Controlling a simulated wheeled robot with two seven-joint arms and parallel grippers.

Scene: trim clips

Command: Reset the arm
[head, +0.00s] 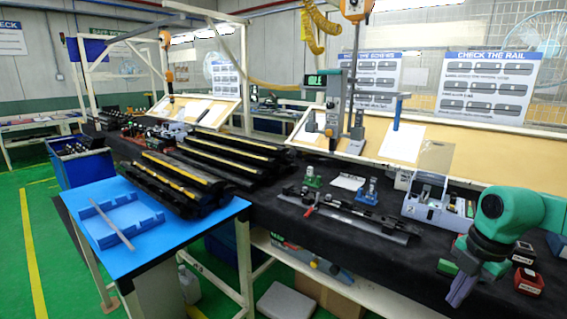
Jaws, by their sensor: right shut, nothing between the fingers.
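My right arm comes in from the right edge, green with a dark wrist. My right gripper (461,290) points down in front of the black bench's right part, shut and empty. My left gripper is out of view. A long dark rail (358,221) with small parts on it lies on the black-covered bench (283,204), left of the right gripper and apart from it. Stacked black trim pieces with yellow strips (176,183) lie to the left.
A blue-topped table (157,243) with a blue holder (104,214) stands front left. A grey-white bin (433,206) stands behind my right gripper. Small red-and-black boxes (528,281) lie to its right. A press-like stand (347,105) rises at the back. Green floor is open at left.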

